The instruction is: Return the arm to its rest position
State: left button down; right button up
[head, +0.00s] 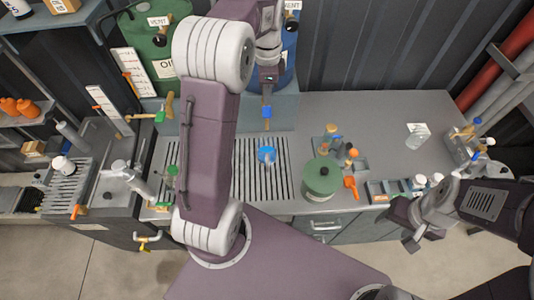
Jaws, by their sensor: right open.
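My left arm rises through the middle of the head view and bends over at the top. Its gripper (268,76) is at the back of the bench, just above a blue-handled valve part (267,112); its fingers are too small and foreshortened to tell whether they are open or touching it. My right arm comes in from the right edge. Its gripper (403,228) is open and empty in front of the bench's right front edge, near small bottles.
A slotted drain grate (252,185) with a blue cap (266,155) lies below the left gripper. A green pot (322,179), an orange-handled valve (350,187) and a parts tray (386,190) stand to its right. Green (160,30) and blue drums are behind.

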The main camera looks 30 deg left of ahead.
pick_arm(q)
jog(key=shift+s+d+r, duration=0.1)
jog(key=shift+r, duration=0.05)
dwell(0.4)
jog(key=s+d+f+n+b, duration=0.4)
jog(key=s+f+n+b, duration=0.2)
jog(key=f, duration=0.5)
jog(key=s+d+f+n+t+b, duration=0.1)
jog(key=s+d+f+n+b, duration=0.4)
jog(key=s+f, duration=0.4)
notch_tip(320, 180, down, 2)
jog(key=shift+s+d+f+n+b, duration=0.1)
jog(key=shift+s+d+n+b, duration=0.1)
jog(key=shift+s+n+b, duration=0.45)
